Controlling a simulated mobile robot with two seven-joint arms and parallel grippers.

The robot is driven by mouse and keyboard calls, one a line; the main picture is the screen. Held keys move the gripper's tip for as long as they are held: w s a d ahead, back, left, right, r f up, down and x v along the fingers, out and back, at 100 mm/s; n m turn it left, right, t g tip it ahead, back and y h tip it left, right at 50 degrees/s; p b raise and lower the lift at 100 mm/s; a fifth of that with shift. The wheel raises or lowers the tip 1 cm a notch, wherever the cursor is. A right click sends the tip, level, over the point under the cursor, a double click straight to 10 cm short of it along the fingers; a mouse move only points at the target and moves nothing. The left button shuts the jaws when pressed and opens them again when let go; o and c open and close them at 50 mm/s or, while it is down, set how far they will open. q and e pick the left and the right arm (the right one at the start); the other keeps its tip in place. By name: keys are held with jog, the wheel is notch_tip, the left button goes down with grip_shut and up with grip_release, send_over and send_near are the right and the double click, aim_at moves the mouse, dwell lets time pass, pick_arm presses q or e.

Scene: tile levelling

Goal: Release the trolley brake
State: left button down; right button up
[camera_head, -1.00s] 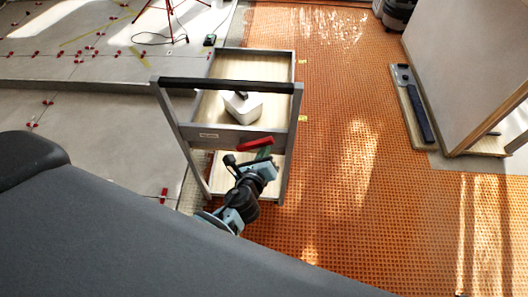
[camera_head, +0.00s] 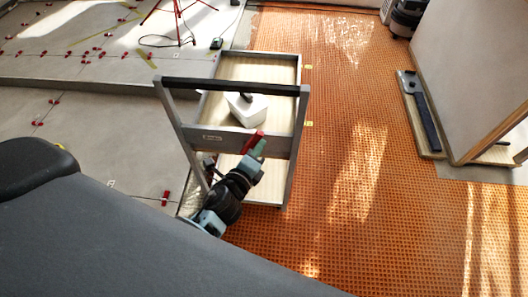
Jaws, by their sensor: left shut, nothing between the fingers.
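The trolley (camera_head: 302,107) stands at the middle, a grey frame with a dark push bar (camera_head: 236,87) across its near top. A small red lever (camera_head: 251,141), likely the brake, shows at its near cross panel with a green piece (camera_head: 259,148) beside it. The lever slants up to the right. My left gripper (camera_head: 250,162) is shut and empty just below the red and green parts. Whether it touches them I cannot tell, as the wrist hides part of that spot. My right gripper is not in view.
A white tub (camera_head: 248,110) sits on the trolley's upper deck. Orange matting (camera_head: 350,190) lies open to the right. A board with a dark bar (camera_head: 422,115) lies by a leaning panel (camera_head: 460,70). Grey tiles and a raised step edge (camera_head: 100,86) lie left.

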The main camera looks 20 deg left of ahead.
aim_at(247, 144)
pick_arm(q)
jog(key=shift+s+a+r+n+t+b, duration=0.2)
jog(key=shift+a+n+b, duration=0.2)
jog(key=shift+n, duration=0.15)
jog(key=shift+s+a+r+n+t+b, duration=0.1)
jog(key=shift+a+n+t+b, duration=0.15)
jog(key=shift+a+n, duration=0.25)
jog(key=shift+s+a+r+n+t+b, duration=0.1)
jog(key=shift+a+r+n+t+b, duration=0.2)
jog(key=shift+n, duration=0.4)
jog(key=shift+s+a+r+n+t+b, duration=0.15)
jog(key=shift+a+n+b, duration=0.2)
jog(key=shift+n, duration=0.3)
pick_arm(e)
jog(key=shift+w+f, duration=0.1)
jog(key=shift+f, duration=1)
pick_arm(q)
jog(key=shift+w, duration=0.1)
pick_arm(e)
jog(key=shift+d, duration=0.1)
